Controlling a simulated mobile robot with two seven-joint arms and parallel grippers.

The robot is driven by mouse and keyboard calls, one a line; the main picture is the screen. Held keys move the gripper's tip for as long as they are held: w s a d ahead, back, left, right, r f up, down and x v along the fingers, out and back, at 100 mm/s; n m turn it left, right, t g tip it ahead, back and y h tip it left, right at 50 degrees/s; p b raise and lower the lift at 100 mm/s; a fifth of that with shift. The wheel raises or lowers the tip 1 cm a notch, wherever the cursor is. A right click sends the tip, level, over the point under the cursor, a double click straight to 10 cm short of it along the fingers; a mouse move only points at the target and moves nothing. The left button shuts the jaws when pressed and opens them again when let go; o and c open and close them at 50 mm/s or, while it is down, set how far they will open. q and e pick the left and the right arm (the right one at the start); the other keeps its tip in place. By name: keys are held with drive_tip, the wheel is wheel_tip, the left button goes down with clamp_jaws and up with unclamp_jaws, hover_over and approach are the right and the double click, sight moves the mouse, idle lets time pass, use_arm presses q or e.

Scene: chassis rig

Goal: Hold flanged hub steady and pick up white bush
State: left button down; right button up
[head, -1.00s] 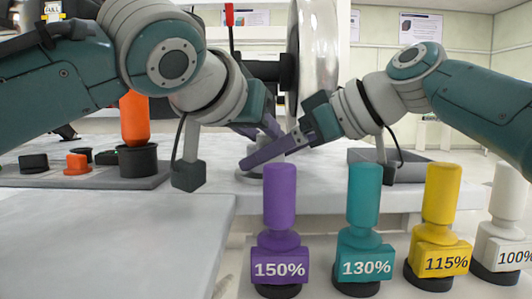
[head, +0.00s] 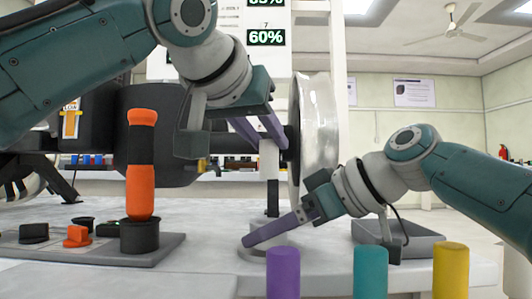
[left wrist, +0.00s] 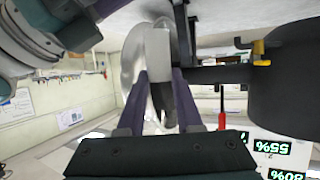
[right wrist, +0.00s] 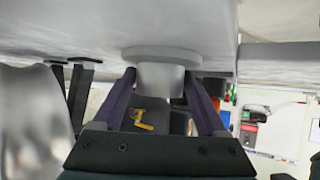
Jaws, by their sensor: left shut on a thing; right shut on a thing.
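My left gripper (head: 266,138) is shut on the white bush (head: 268,160) and holds it upright in the air, above the flanged hub. In the left wrist view the bush (left wrist: 158,52) sits between the two purple fingers. The flanged hub (head: 254,253) is a pale grey piece with a round flange, on the table. My right gripper (head: 266,234) is shut on it from the right, low over the table. In the right wrist view the hub's collar (right wrist: 160,76) is between the fingers; much of the hub is hidden in the head view.
A large shiny metal wheel (head: 318,125) stands close behind the grippers. A grey tray (head: 412,240) lies to the right. An orange handle (head: 141,185) stands on a dark plate at left. Purple (head: 283,272), teal (head: 370,272) and yellow (head: 450,272) pegs stand in front.

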drive_tip(key=o, duration=0.9)
